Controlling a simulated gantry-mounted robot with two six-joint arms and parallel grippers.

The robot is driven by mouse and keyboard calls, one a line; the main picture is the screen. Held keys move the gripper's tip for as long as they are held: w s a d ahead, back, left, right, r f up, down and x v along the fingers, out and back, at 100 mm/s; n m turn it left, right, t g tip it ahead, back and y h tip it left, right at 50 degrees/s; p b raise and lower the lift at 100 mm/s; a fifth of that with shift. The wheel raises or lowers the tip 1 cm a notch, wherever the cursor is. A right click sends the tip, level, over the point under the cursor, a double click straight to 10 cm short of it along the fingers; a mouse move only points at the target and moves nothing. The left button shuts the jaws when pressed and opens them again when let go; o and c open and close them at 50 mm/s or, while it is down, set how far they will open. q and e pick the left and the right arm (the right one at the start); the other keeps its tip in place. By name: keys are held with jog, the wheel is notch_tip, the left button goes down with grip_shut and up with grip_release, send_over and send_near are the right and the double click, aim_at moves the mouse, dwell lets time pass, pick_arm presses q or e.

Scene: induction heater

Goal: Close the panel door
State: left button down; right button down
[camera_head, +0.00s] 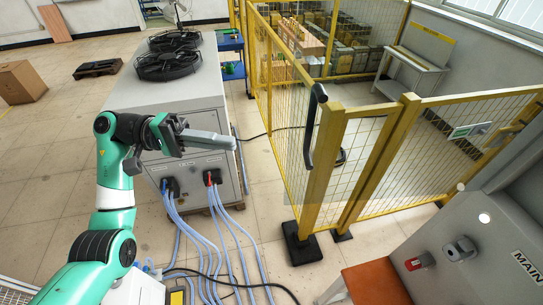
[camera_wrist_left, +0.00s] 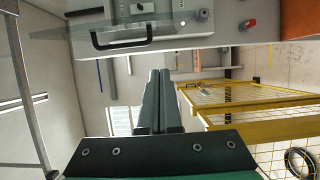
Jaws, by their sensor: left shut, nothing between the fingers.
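In the left wrist view, a clear panel door (camera_wrist_left: 165,42) with a black bar handle (camera_wrist_left: 121,41) shows at the top, along the grey control panel (camera_wrist_left: 208,13). How far the door stands open is hard to tell. The grey panel marked MAIN (camera_head: 480,242) shows at the lower right of the head view. My left gripper (camera_head: 232,143) is shut and empty, pointing right in front of the grey cabinet, well apart from the panel. Its fingers also show in the left wrist view (camera_wrist_left: 158,78), below the door's handle. My right gripper is not in view.
A yellow mesh fence (camera_head: 325,165) with a black handle (camera_head: 314,125) stands between my left gripper and the MAIN panel. Blue hoses (camera_head: 215,235) run from the grey cabinet (camera_head: 190,95) to the floor. An orange-brown surface (camera_head: 375,283) lies at the lower right.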

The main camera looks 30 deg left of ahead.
pick_arm(q)
jog(key=d+p, duration=0.7)
jog(key=d, duration=0.4)
jog(key=shift+w+d, duration=0.15)
jog(key=shift+d, duration=0.25)
